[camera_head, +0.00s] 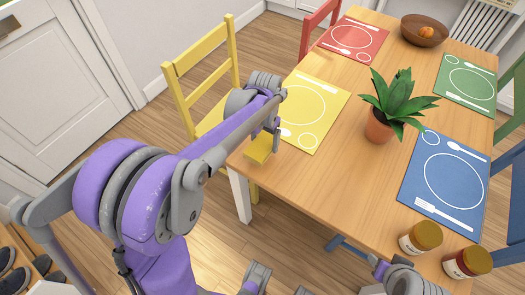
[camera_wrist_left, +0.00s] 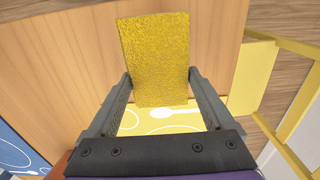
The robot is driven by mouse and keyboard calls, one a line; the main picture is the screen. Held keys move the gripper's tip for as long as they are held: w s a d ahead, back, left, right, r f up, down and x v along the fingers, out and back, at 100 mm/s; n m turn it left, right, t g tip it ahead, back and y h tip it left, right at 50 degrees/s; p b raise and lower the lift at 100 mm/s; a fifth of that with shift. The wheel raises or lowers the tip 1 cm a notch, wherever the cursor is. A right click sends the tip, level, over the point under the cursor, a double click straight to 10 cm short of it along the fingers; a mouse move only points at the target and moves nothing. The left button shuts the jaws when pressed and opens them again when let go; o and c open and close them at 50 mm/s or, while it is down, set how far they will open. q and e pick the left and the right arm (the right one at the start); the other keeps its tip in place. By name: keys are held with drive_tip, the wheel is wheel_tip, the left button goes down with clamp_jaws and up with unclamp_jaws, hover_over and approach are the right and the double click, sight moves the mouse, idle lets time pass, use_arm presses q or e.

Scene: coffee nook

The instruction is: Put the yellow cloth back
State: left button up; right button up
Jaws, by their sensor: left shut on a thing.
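The yellow cloth (camera_head: 260,149) looks like a flat, rough-textured rectangular piece. My left gripper (camera_head: 268,133) is shut on it at the near left corner of the wooden table, beside the yellow placemat (camera_head: 322,102). In the left wrist view the cloth (camera_wrist_left: 155,55) sits between the two fingers of my left gripper (camera_wrist_left: 160,90), with the table and the yellow placemat (camera_wrist_left: 160,121) behind it. I cannot tell how high it is above the table. Part of my right arm shows at the bottom edge, but its gripper is not visible.
The wooden table (camera_head: 300,185) also bears red (camera_head: 354,38), green (camera_head: 468,82) and blue (camera_head: 443,180) placemats, a potted plant (camera_head: 380,127), a brown bowl (camera_head: 425,30) and two jars (camera_head: 421,238) (camera_head: 467,262). A yellow chair (camera_head: 200,45) stands behind my left arm.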

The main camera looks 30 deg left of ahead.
sight(264, 150)
use_arm(q)
drive_tip(key=shift+f, duration=2.55)
drive_tip(key=shift+f+b, duration=0.1)
drive_tip(key=shift+b, duration=0.2)
drive_tip(key=o, duration=1.2)
